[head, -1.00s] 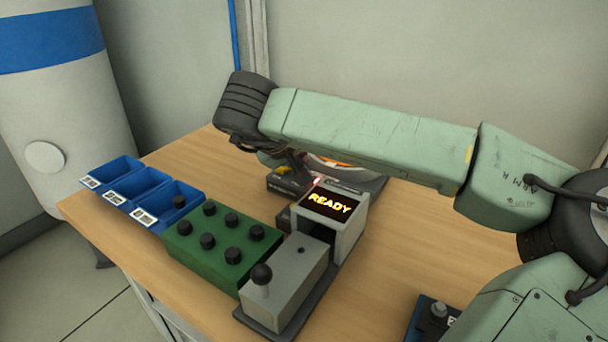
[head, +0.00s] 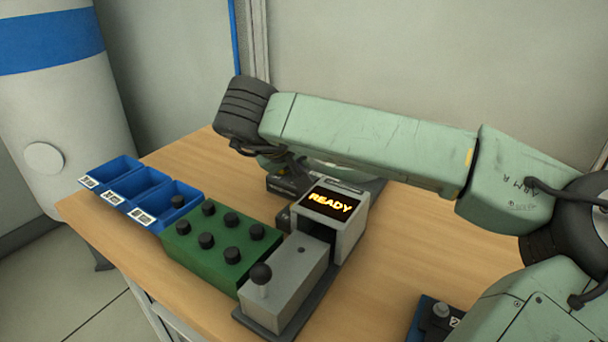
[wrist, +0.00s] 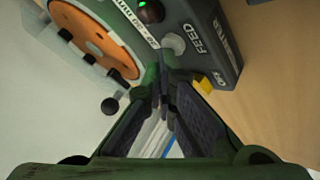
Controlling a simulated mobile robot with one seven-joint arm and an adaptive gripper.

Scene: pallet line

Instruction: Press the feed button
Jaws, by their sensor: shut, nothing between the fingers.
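The feed button (wrist: 173,45) is a pale round knob on a dark control box (wrist: 205,40), beside the word FEED in the wrist view. My gripper (wrist: 162,76) is shut and empty. Its fingertips are just below the button in that picture, and I cannot tell whether they touch it. In the head view, the button is not visible and my gripper is mostly hidden under the arm, close to the dark control box (head: 287,184).
A grey box with a READY screen (head: 331,202), a green block with black knobs (head: 180,245) and blue bins (head: 113,170) stand on the wooden table (head: 440,233).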

